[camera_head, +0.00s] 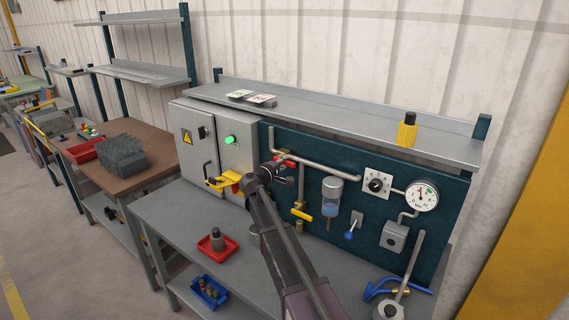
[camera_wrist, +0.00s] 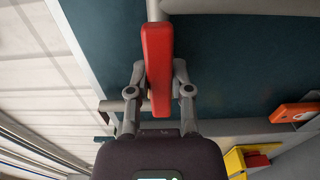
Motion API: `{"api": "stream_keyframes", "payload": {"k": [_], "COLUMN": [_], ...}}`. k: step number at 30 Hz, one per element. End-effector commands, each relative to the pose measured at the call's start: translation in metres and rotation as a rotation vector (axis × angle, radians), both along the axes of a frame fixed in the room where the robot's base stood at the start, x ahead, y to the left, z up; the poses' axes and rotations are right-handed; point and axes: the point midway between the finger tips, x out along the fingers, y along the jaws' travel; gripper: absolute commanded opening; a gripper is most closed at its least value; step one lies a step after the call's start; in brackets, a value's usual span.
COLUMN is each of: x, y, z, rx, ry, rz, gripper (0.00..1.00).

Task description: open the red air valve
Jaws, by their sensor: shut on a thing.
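The red air valve handle (camera_head: 285,157) is on the grey pipe at the upper left of the dark teal panel in the head view, partly hidden by my gripper. In the wrist view the red handle (camera_wrist: 157,50) is a long bar running up and down the picture, with grey pipe at its top end. My gripper (camera_wrist: 159,90) has one finger on each side of the handle's lower part and is shut on it. In the head view my gripper (camera_head: 282,170) is in front of the panel at the valve, and my arm reaches up from below.
A yellow valve handle (camera_head: 302,215) and a clear filter bowl (camera_head: 331,197) are right of my gripper. A pressure gauge (camera_head: 421,196) is farther right. The grey cabinet (camera_head: 203,145) stands close on the left. A red tray (camera_head: 217,247) is on the bench below.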

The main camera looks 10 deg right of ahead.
Motion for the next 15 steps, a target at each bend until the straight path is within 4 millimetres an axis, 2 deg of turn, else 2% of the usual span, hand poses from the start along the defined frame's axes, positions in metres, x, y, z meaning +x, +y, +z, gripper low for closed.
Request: {"api": "stream_keyframes", "payload": {"k": [3, 4, 7, 15], "x": [0.0016, 0.0016, 0.0014, 0.0006], "y": [0.0005, 0.0005, 0.0004, 0.0001], "z": [0.0013, 0.0013, 0.0012, 0.0006], "rx": [-0.007, -0.007, -0.005, -0.002], "ry": [0.000, 0.000, -0.001, -0.001], "rz": [0.003, 0.003, 0.002, 0.001], "gripper": [0.00, 0.33, 0.63, 0.63]}}
